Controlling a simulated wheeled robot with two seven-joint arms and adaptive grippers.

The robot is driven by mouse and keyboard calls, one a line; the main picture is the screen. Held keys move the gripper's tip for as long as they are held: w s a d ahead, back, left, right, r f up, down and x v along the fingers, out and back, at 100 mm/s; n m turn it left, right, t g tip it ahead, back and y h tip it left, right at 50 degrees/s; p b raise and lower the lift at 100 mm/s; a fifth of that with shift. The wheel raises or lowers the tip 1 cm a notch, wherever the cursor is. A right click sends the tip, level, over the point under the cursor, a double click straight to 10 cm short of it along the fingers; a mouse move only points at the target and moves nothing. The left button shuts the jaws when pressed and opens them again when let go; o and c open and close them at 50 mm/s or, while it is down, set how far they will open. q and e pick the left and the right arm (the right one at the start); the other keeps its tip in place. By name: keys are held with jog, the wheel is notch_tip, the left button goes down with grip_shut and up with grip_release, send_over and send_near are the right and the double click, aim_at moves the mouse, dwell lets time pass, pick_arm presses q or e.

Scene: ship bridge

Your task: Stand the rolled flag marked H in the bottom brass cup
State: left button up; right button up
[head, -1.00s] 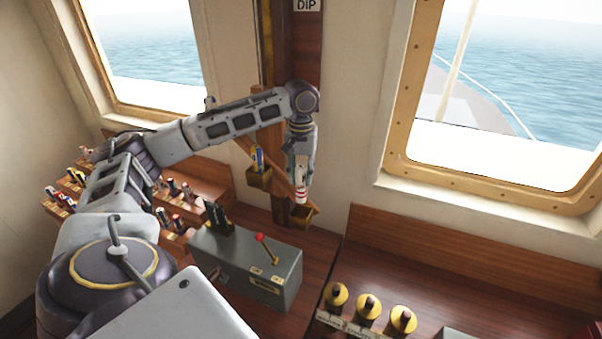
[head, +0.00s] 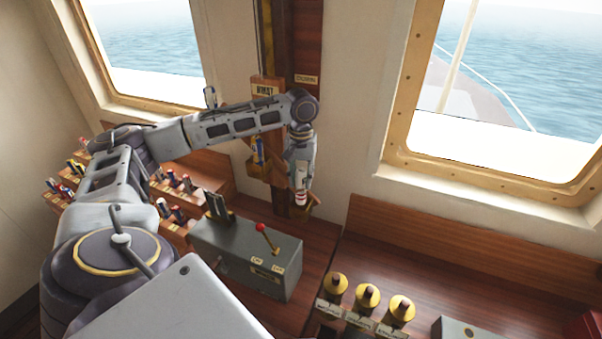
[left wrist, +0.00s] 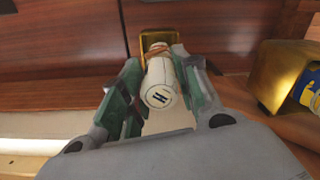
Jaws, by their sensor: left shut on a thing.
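My left gripper (head: 301,190) is shut on a rolled white flag (head: 300,198) with a red band near its lower end. In the left wrist view the flag's near end (left wrist: 160,98) bears a black H, and a brown tie wraps its far part. A brass cup (head: 315,203) is at the flag's lower end, and it also shows beyond the flag in the left wrist view (left wrist: 146,42). I cannot tell whether the flag's end is inside it. A second brass cup (head: 254,168), up and left, holds a blue and yellow flag (head: 258,150). My right gripper is not in view.
A grey lever box (head: 245,255) is below. Wooden racks of rolled flags (head: 172,183) are at left. A console with brass knobs (head: 367,296) is at lower right.

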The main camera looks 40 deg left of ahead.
aim_at(301, 187)
pick_arm(q)
jog(key=shift+f, duration=2.3)
jog(key=o, duration=1.1)
jog(key=shift+r, duration=6)
